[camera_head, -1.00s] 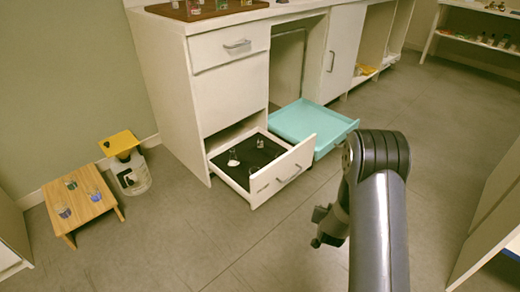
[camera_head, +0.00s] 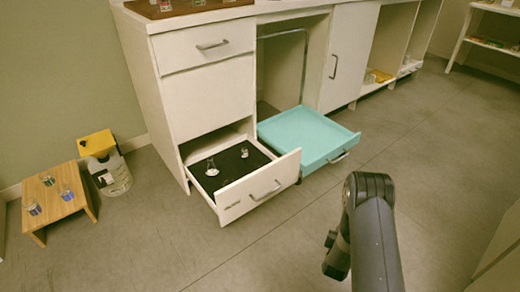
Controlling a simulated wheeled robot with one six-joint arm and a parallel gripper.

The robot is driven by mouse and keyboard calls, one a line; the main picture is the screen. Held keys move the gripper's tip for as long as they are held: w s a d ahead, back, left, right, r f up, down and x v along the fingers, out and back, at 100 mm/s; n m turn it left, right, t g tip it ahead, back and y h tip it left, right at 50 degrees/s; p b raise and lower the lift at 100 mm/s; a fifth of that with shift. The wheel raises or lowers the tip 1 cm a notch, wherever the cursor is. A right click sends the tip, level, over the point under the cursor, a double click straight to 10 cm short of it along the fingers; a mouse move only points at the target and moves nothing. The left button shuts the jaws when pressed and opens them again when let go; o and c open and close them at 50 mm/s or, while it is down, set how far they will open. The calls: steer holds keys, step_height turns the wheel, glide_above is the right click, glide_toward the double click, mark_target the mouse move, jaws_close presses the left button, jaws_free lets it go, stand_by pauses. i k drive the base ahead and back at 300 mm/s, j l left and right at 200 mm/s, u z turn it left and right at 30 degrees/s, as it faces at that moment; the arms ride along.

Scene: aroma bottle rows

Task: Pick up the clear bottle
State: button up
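Two small clear-looking bottles stand in the open lower white drawer: one bottle (camera_head: 211,169) at the left with a pale base, another bottle (camera_head: 244,153) towards the back right. Several small bottles stand on the wooden stool at the left, among them one with a dark bluish base (camera_head: 33,208). I cannot tell which one the task's clear bottle is. My gripper (camera_head: 333,258) hangs at the lower right, over the floor and well apart from all the bottles. Its fingers are too small and dark to show whether they are open.
The white drawer (camera_head: 233,209) and a teal drawer (camera_head: 305,137) stick out from the cabinet. The wooden stool (camera_head: 47,221) and a container with a yellow top (camera_head: 97,143) stand at the left. A brown tray (camera_head: 180,8) is on the counter. The floor in front is clear.

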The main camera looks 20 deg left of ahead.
mark_target(245, 154)
steer(key=i+l+u, duration=0.15)
steer(key=u, duration=0.2)
steer(key=i+l+u, duration=0.1)
steer(key=l+u, duration=0.5)
steer(key=u, duration=0.15)
steer(key=i+l, duration=0.05)
